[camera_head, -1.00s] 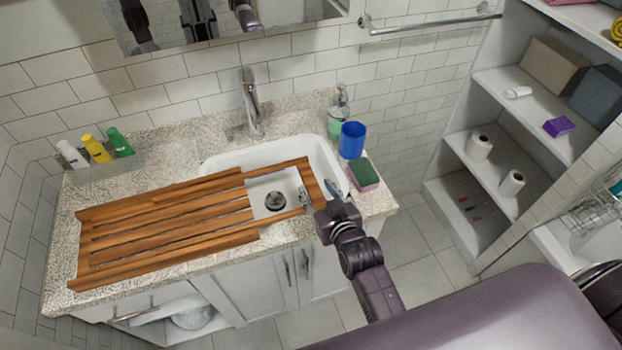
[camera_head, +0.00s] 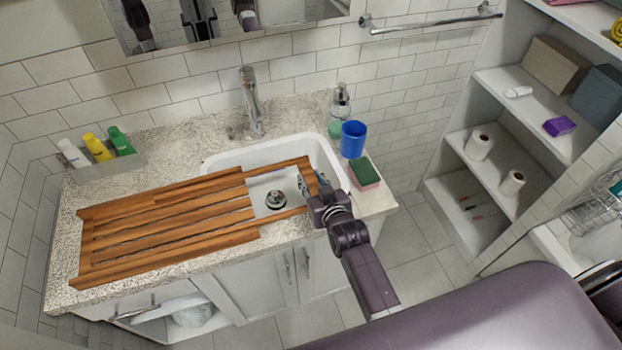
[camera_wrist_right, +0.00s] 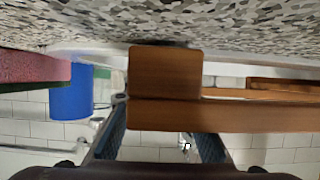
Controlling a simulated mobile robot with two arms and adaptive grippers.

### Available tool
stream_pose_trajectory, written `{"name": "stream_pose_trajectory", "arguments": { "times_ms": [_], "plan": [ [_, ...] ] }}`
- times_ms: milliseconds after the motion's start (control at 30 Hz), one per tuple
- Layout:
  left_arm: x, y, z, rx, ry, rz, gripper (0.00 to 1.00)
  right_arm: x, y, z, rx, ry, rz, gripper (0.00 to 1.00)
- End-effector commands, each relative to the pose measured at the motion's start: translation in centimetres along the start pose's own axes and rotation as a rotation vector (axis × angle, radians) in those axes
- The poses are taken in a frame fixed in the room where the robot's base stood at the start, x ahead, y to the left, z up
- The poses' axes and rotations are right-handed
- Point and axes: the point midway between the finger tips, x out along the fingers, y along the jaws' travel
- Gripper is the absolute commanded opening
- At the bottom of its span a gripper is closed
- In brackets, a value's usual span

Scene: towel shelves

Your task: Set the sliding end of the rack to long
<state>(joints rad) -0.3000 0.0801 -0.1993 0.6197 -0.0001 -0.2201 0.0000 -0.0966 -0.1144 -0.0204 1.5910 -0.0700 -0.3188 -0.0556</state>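The wooden slatted rack (camera_head: 170,226) lies on the counter and reaches over the left part of the sink. Its sliding end (camera_head: 311,172) is a short crossbar over the right part of the sink, joined by two thin rails. My right gripper (camera_head: 311,187) is at this end bar, near its front corner. In the right wrist view the wooden end (camera_wrist_right: 165,73) fills the middle, and the right gripper's fingers (camera_wrist_right: 160,145) stand apart near it. The wood hides part of one finger; I cannot tell whether they touch it. My left gripper is not in view.
A blue cup (camera_head: 353,139), a sponge (camera_head: 364,173) and a soap bottle (camera_head: 340,102) stand right of the sink (camera_head: 325,146). The faucet (camera_head: 251,100) is behind it. Several bottles (camera_head: 97,148) stand at the back left. Shelves (camera_head: 525,150) are at the right.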

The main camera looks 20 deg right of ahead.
Motion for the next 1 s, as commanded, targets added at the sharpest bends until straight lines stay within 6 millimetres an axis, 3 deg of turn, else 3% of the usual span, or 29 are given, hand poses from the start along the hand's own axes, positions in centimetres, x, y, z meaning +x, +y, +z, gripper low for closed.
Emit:
{"name": "stream_pose_trajectory", "arguments": {
  "times_ms": [167, 467, 700, 967, 1000],
  "plan": [
    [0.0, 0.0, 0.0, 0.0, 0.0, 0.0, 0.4, 0.0, 0.0, 0.0, 0.0, 0.0, 0.0, 0.0],
    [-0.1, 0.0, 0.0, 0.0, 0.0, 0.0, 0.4, 0.0, 0.4, 0.0, -0.002, 0.0, 0.001, 0.0],
    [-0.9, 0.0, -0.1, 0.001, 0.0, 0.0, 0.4, 0.0, 3.0, -0.1, -0.005, 0.0, 0.002, 0.0],
    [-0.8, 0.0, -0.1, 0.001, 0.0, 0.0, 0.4, 0.0, 3.1, 0.0, -0.001, 0.0, 0.001, 0.0],
    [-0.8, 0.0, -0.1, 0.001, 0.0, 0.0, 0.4, 0.0, 3.1, 0.0, -0.001, 0.0, 0.001, 0.27]
  ]
}}
